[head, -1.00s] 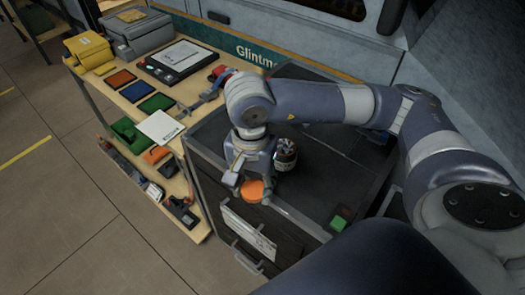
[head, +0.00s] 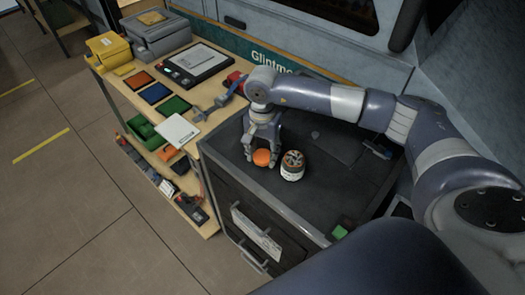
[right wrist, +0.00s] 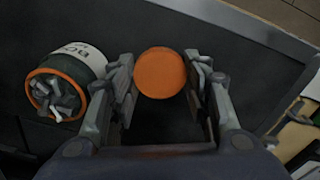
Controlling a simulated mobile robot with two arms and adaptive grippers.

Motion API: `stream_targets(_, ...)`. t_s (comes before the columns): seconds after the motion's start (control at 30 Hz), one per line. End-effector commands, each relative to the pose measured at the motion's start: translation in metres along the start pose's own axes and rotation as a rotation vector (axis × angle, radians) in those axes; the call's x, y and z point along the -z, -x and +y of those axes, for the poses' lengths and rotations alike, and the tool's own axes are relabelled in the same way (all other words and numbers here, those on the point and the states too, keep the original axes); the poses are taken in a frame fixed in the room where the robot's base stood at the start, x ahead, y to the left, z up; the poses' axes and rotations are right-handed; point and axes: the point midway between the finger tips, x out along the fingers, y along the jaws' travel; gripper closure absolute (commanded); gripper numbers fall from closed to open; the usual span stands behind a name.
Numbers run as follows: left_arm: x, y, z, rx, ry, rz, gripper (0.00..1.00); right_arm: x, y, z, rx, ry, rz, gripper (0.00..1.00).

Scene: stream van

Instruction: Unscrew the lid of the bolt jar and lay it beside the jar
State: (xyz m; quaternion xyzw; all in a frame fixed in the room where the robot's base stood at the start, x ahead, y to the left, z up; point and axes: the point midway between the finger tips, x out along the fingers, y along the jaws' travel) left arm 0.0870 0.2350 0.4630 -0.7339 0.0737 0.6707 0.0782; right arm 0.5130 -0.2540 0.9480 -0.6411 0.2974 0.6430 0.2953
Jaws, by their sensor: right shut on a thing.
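The bolt jar (head: 291,168) stands upright and open on the dark worktop. In the right wrist view the jar (right wrist: 90,62) has a white label and orange rim, and metal bolts show inside. The round orange lid (head: 262,158) is off the jar, just left of it in the head view. My right gripper (head: 262,153) points down and is shut on the lid, which also shows between its fingers in the right wrist view (right wrist: 160,73). The lid is low over the worktop; I cannot tell whether it touches. My left gripper is not in view.
The dark worktop (head: 335,195) is mostly clear, with a green-topped item (head: 340,232) at its front right corner.

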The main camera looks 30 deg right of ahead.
Motion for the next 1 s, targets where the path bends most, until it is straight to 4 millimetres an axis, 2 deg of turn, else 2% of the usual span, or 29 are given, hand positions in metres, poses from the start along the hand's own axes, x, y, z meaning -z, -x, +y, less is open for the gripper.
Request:
stream_targets(0.03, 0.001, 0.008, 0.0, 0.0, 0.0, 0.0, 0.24, 0.0, -0.003, 0.0, 0.0, -0.002, -0.001, 0.85)
stream_targets(0.1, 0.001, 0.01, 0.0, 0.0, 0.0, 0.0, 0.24, 0.0, -0.01, -0.001, 0.002, -0.001, 0.0, 0.85)
stream_targets(0.53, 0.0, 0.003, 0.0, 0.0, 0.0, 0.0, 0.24, 0.001, -0.019, -0.001, 0.004, -0.001, 0.002, 0.85)
stream_targets(0.57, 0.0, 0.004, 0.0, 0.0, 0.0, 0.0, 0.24, 0.001, -0.018, -0.001, 0.004, -0.001, 0.002, 0.51)
stream_targets(0.63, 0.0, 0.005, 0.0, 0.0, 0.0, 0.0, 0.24, 0.001, -0.017, -0.001, 0.003, -0.001, 0.002, 0.36)
stream_targets(1.0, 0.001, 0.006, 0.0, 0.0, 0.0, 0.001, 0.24, 0.001, -0.016, -0.001, 0.003, -0.001, 0.002, 0.36)
